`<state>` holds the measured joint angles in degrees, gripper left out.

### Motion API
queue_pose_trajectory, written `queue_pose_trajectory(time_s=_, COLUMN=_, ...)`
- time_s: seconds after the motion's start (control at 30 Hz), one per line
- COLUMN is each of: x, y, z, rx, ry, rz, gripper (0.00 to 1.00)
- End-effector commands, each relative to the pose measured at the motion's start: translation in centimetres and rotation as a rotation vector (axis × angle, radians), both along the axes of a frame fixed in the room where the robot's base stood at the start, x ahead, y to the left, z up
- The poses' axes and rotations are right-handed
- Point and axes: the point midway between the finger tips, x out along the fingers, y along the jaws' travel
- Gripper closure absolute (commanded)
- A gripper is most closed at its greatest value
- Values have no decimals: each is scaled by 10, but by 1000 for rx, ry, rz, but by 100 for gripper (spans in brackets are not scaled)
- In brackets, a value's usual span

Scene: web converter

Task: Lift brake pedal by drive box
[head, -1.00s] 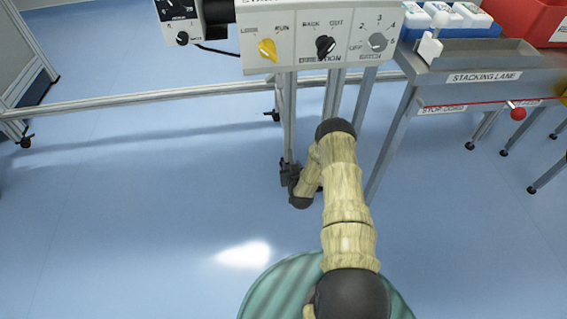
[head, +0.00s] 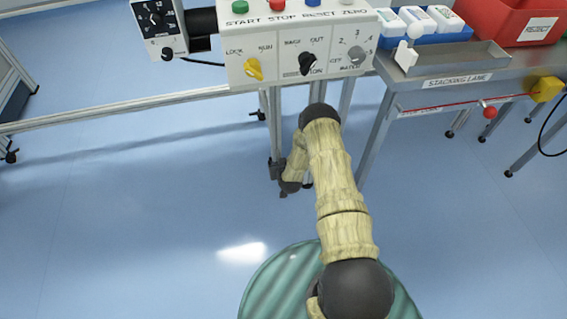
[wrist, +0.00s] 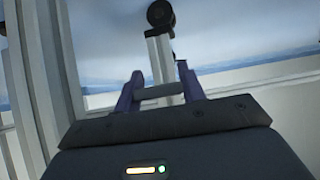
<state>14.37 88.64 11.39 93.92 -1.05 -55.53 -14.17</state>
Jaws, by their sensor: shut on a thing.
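The drive box (head: 300,45) is the pale control panel on upright posts at the top of the head view, with several buttons and knobs. My gripper (wrist: 160,92) is low beside the left post (head: 274,125) under that box, where the head view shows it small and dark. In the wrist view its two bluish fingers are shut on a short grey bar, seemingly the brake pedal (wrist: 160,91). The bar lies crosswise between the fingers. Its far side and attachment are hidden or too small to make out.
A metal table marked stacking lane (head: 450,62) stands at right with white-and-blue packs and a red reject bin (head: 520,22). A long pale rail (head: 120,107) runs across behind the post. A black wheel on a pale post (wrist: 160,14) shows ahead of the gripper.

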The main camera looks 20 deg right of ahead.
Motion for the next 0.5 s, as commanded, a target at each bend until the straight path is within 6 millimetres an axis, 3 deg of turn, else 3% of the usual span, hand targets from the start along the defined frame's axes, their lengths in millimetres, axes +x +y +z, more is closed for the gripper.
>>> queue_pose_trajectory(time_s=0.27, x=-2, y=0, z=-1, rx=0, ry=6, rz=-1, gripper=100)
queue_pose_trajectory(time_s=0.3, x=-2, y=0, z=-1, rx=0, ry=6, rz=-1, gripper=56)
queue_pose_trajectory(time_s=0.4, x=-1, y=0, z=-1, rx=0, ry=4, rz=-1, gripper=38)
queue_pose_trajectory(time_s=0.5, x=-1, y=0, z=0, rx=0, ry=2, rz=0, gripper=38)
